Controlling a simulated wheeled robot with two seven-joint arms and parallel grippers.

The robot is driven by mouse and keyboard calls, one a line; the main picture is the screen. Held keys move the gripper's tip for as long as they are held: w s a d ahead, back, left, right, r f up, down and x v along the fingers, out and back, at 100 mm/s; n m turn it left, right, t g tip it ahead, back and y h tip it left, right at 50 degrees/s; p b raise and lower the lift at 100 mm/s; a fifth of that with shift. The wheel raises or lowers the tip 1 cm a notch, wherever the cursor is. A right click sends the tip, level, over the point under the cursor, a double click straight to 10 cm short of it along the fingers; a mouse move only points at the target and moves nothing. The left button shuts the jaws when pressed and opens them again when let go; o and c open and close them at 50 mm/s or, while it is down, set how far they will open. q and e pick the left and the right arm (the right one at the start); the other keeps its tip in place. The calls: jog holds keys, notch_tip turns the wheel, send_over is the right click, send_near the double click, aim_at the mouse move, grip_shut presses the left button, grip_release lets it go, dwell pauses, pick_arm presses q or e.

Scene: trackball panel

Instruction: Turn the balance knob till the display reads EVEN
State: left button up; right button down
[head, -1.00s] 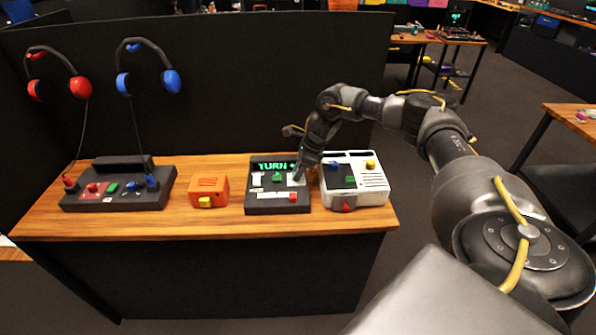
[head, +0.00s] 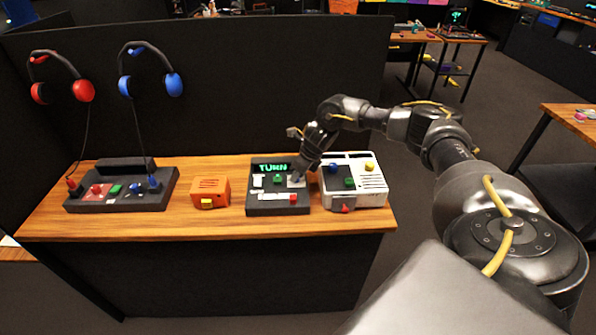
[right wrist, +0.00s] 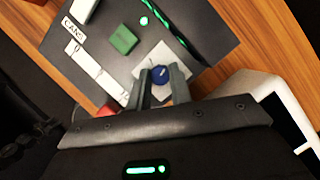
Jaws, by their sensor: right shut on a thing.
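The black panel (head: 278,210) stands on the wooden desk, and its display (head: 272,168) reads TURN in green letters. The blue knob (right wrist: 162,74) sits on a white plate at the panel's right side, with a light mark on its top. My right gripper (head: 298,177) reaches down over that plate from behind. In the right wrist view its fingers (right wrist: 161,82) stand on either side of the blue knob and are shut on it. The gripper covers most of the knob in the head view. My left gripper is not in view.
A white device (head: 356,195) stands close to the panel's right side. An orange box (head: 210,187) is to the left, with a black headphone console (head: 120,200) beyond. On the panel are a green button (right wrist: 123,39) and a white slider strip labelled CANS. A dark partition rises behind.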

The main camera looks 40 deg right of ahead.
jog(key=shift+r+m, duration=0.1)
jog(key=shift+m, duration=0.6)
jog(key=shift+h+p, duration=0.3)
jog(key=shift+p, duration=0.05)
jog(key=c, duration=1.3)
grip_release()
jog(key=shift+o, duration=0.2)
jog(key=a+b+v, duration=0.1)
jog(key=v, duration=0.9)
jog(key=shift+s+d+r, duration=0.2)
jog(key=shift+d+r, duration=0.1)
jog(key=shift+d, duration=0.15)
